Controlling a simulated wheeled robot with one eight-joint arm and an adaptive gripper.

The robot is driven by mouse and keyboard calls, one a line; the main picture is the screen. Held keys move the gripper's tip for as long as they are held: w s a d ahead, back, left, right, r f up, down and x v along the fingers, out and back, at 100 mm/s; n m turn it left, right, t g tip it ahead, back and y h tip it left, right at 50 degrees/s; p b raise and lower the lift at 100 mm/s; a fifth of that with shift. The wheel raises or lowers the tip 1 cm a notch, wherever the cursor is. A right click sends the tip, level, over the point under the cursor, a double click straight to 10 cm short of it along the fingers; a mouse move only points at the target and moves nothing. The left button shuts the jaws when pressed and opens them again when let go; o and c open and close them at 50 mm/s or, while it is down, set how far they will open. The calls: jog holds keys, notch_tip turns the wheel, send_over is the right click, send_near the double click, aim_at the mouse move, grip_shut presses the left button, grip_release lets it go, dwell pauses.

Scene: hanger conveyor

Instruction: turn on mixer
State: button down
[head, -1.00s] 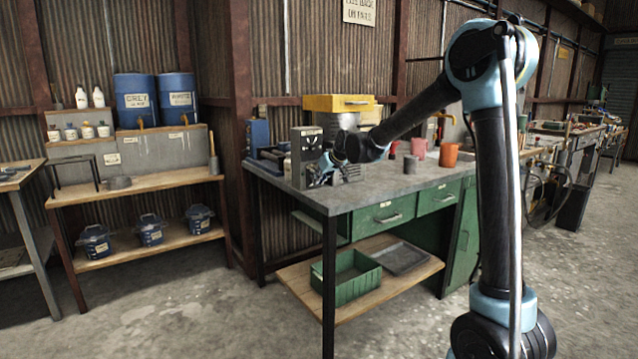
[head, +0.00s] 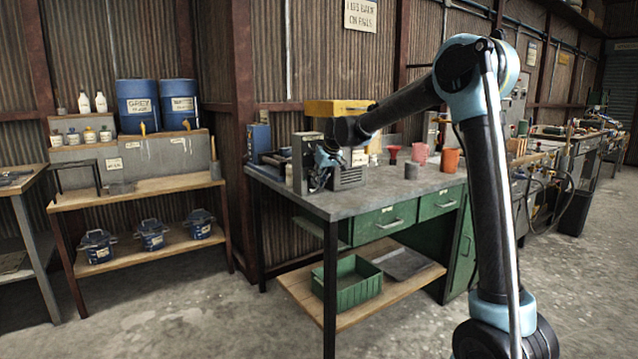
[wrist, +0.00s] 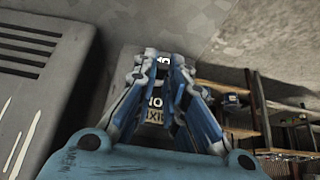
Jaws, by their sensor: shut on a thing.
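The mixer is a grey machine (head: 308,150) at the left end of the grey workbench, with a slotted vent on its body. My gripper (head: 318,180) is at its front, pointing steeply down. In the wrist view, my gripper's blue fingers (wrist: 166,66) are close together on a small part at the mixer. The fingers hide most of that part, and I cannot make out its shape. The mixer's slotted grey body (wrist: 38,70) fills the left of that view.
The bench holds a dark cup (head: 411,170), a red funnel-like thing (head: 393,153), a pink mug (head: 420,154) and an orange mug (head: 450,160). A yellow box (head: 338,107) stands behind the mixer. A green tray (head: 345,285) lies on the lower shelf. The bench's front right is clear.

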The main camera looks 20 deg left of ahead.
jog(key=c, duration=1.6)
grip_release()
jog(key=shift+w+d, duration=0.1)
jog(key=shift+w, duration=0.15)
jog(key=shift+c, duration=0.2)
jog(key=shift+s, duration=0.1)
jog(key=v, duration=1.2)
